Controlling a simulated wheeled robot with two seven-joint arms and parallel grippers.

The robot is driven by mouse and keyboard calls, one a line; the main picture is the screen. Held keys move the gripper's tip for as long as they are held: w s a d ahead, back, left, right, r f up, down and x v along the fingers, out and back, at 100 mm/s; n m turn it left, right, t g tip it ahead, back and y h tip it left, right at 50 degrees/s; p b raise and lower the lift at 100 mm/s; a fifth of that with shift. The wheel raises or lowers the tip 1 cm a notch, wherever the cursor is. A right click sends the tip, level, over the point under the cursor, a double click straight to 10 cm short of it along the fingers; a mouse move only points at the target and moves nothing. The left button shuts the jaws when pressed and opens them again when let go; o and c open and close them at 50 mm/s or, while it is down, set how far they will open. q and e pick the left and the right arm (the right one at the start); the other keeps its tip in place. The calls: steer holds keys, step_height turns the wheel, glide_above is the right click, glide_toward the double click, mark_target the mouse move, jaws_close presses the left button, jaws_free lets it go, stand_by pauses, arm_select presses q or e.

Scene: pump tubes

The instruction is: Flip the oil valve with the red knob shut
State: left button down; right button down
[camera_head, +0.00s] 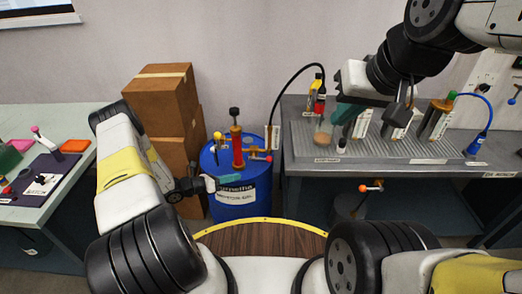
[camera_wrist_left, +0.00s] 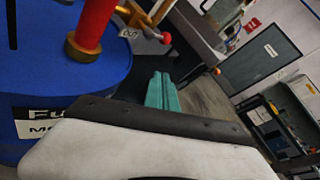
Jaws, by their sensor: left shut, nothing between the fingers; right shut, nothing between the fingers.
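A blue drum (camera_head: 216,205) stands left of the grey bench, with a red pump tube (camera_head: 237,146) upright on its lid. A brass valve with a small red knob (camera_head: 268,158) sticks out to the right from the pump. In the left wrist view the red knob (camera_wrist_left: 167,38) sits at the end of the brass valve (camera_wrist_left: 145,24). My left gripper (camera_head: 229,179) is shut and empty, low in front of the drum, below the knob and apart from it. Its teal fingers (camera_wrist_left: 160,90) show beneath the knob. My right gripper (camera_head: 346,113) is shut and empty above the grey bench.
The grey bench (camera_head: 300,160) holds several tubes and bottles. A second valve with an orange-red knob (camera_head: 362,188) is under the bench above a bucket. Cardboard boxes (camera_head: 160,100) stand behind the drum. A green table (camera_head: 60,195) with small items is at the left.

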mark_target(263, 159)
arm_select(q)
steer(key=shift+d, duration=0.15)
steer(key=w+r+x, duration=0.1)
steer(key=r+x, duration=0.1)
steer(key=x, duration=1)
steer(key=shift+w, duration=0.45)
steer(key=shift+d+r, duration=0.1)
steer(key=shift+r, duration=0.1)
